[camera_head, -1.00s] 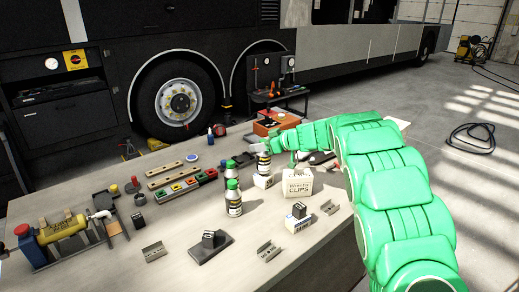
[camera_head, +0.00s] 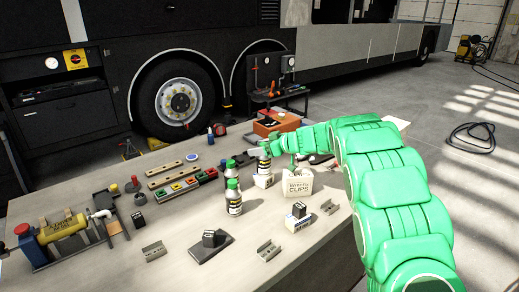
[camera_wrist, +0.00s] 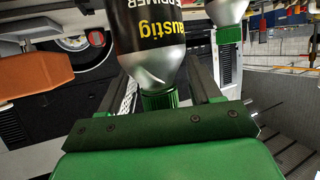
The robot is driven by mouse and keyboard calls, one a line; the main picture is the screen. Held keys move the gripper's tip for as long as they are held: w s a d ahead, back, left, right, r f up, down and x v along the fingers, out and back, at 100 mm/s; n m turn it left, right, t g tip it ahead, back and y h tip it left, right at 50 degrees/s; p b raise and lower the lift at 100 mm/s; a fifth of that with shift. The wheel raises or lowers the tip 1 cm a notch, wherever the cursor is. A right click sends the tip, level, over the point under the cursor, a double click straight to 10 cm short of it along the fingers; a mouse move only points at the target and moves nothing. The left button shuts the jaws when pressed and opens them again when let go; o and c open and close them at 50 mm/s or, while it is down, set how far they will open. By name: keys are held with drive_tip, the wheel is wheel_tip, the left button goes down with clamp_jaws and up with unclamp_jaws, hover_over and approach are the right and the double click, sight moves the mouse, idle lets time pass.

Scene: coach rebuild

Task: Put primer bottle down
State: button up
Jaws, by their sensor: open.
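The primer bottle (camera_wrist: 150,40), dark with yellow and white lettering, a silver shoulder and a green cap, fills the upper middle of the wrist view. My gripper (camera_wrist: 160,85) is open, with a finger on each side of the bottle's cap end. In the head view this appears to be the green-capped bottle (camera_head: 264,161) at the arm's end. Its base meets a small white box (camera_head: 263,181); I cannot tell whether it stands on it or behind it. A second green-capped bottle (camera_wrist: 228,25) shows at the upper right of the wrist view.
Other green-capped bottles (camera_head: 234,203) stand left of my gripper. A white clips box (camera_head: 297,183) stands close by on the right. An orange toolbox (camera_head: 275,123) is behind. The bench (camera_head: 190,215) has bare room at its front middle.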

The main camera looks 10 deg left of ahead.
drive_tip(key=v, duration=1.2)
drive_tip(key=shift+s, duration=0.1)
idle(6.7)
